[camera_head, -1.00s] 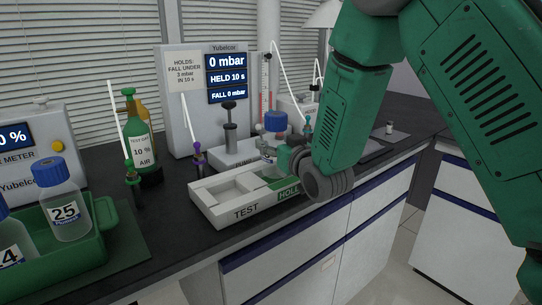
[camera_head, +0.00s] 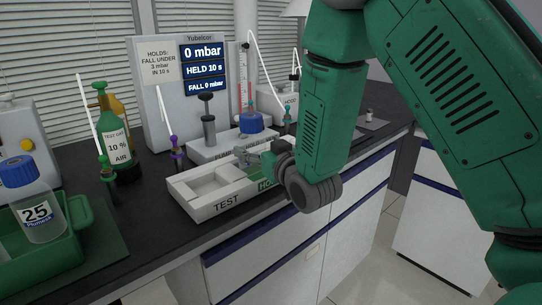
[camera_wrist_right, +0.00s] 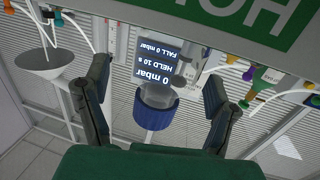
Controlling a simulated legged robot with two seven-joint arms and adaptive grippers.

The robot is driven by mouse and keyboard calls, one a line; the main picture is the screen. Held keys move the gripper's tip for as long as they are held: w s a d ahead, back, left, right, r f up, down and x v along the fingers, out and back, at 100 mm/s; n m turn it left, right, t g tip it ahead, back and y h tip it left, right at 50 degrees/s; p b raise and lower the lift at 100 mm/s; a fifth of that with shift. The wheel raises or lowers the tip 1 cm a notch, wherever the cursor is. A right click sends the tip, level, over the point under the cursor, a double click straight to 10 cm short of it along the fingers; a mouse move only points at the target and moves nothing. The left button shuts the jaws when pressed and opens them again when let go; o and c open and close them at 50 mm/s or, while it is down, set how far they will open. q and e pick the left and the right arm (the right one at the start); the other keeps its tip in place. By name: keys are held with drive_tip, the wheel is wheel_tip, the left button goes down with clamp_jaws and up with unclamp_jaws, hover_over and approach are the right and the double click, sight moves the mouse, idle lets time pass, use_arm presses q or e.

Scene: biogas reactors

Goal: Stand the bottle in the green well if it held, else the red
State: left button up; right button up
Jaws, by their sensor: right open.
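The clear bottle with a blue cap (camera_head: 251,123) is upright at the right part of the white TEST tray (camera_head: 205,210), by its green HOLDS label (camera_head: 266,184). In the right wrist view, which is upside down, the cap (camera_wrist_right: 155,110) shows between the two spread fingers, with a gap on each side. The screen (camera_head: 203,67) reads 0 mbar, HELD 10 s, FALL 0 mbar. No red well is visible. My left gripper is out of view.
A sign (camera_head: 165,66) says a bottle holds if the fall is under 3 mbar in 10 s. A green crate (camera_head: 75,245) with bottle 25 (camera_head: 38,212) is at left. A test gas bottle (camera_head: 113,135) and purple-topped valve (camera_head: 175,150) stand behind the tray.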

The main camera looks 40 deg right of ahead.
drive_tip(key=s+a+p, duration=0.1)
drive_tip(key=s, duration=0.7)
drive_tip(key=shift+s+r+p, duration=0.15)
drive_tip(key=shift+s+p, duration=0.15)
drive_tip(key=shift+s, duration=0.05)
drive_tip(key=shift+a, duration=0.1)
drive_tip(key=shift+a+r, duration=0.1)
drive_tip(key=shift+a, duration=0.15)
